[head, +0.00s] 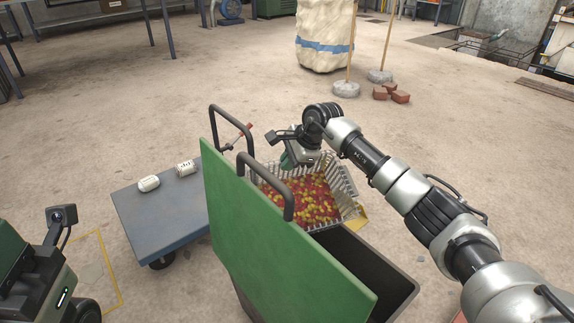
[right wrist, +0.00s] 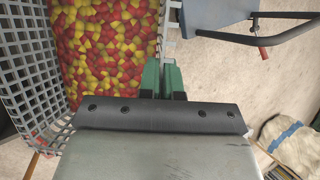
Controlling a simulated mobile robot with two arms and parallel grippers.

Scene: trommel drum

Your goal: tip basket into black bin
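A pale grey wire basket (head: 340,172) full of red and yellow pieces is in the middle of the head view, behind the black bin (head: 398,284). The basket's slatted wall also shows in the right wrist view (right wrist: 32,75). My right gripper (head: 292,157) is at its far left rim; its green fingers (right wrist: 163,80) are close together at the rim and look shut on it. The basket looks near level, with its pieces inside. A green panel (head: 250,235) hides part of bin and basket. My left gripper housing shows at lower left; its fingertips are not visible.
A blue-grey platform cart (head: 155,220) with two white cylinders (head: 149,183) stands left of the green panel. Black tube handles (head: 290,195) rise near the basket. Bricks (head: 390,93), posts and a large pale sack (head: 325,35) stand behind. Floor between is clear.

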